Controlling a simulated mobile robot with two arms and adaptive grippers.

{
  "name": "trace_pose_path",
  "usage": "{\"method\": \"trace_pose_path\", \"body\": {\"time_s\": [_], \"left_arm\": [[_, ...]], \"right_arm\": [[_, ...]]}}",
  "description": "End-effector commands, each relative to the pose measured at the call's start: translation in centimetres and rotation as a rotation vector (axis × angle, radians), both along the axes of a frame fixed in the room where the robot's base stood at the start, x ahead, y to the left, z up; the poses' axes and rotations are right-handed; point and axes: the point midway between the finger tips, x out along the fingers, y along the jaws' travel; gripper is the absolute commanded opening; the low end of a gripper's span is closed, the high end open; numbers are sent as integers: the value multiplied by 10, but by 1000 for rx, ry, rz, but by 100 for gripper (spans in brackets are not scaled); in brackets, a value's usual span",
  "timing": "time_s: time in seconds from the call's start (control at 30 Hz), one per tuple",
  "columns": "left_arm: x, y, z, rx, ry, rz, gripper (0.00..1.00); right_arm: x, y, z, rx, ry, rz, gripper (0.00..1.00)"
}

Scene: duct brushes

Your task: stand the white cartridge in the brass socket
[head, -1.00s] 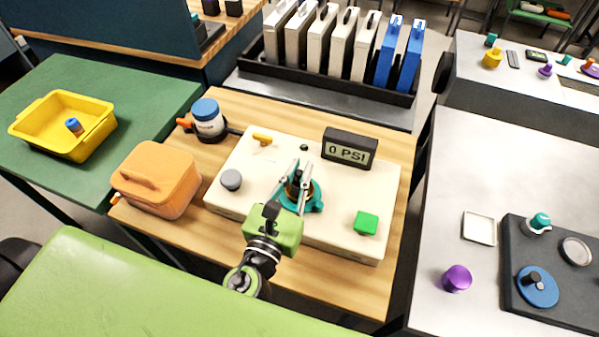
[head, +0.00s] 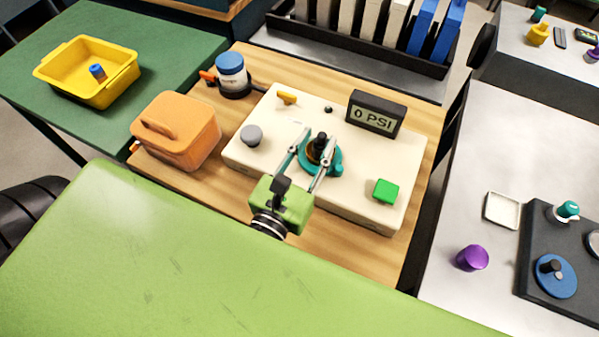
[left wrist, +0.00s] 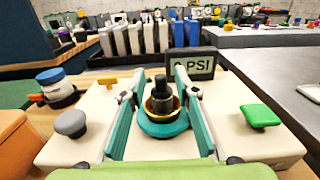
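The white cartridge (head: 231,72), a white cylinder with a blue cap, stands upright in a dark holder at the back left of the wooden table. It also shows in the left wrist view (left wrist: 50,84). The brass socket (left wrist: 151,111) sits inside a teal ring (head: 335,168) on the cream panel. A black plug (head: 319,145) stands upright in the socket, also seen in the left wrist view (left wrist: 162,92). My left gripper (head: 315,153) is open, its fingers apart on either side of the plug, with nothing held. My right gripper is out of view.
The cream panel (head: 405,165) carries a gauge (head: 375,113) reading 0 PSI, a green button (head: 386,191), a grey knob (head: 251,135) and a yellow lever (head: 287,97). An orange box (head: 180,130) stands left of it. A yellow tray (head: 60,85) sits farther left.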

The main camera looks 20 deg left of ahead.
Motion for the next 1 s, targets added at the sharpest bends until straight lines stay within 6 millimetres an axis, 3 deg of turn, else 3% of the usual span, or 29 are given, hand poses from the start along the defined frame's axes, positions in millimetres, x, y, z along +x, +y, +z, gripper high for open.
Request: {"method": "trace_pose_path", "body": {"time_s": [0.03, 0.27, 0.6, 1.0], "left_arm": [[-13, 0, -10, 1, 4, -2, 29], [-55, 2, -9, 0, 3, -1, 29], [-83, 3, -1, 0, 2, -1, 29], [-84, 3, 0, 0, -1, 0, 29]], "right_arm": [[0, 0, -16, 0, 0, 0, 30], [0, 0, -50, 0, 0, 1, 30], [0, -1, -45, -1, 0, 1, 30], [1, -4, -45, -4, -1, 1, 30]]}}
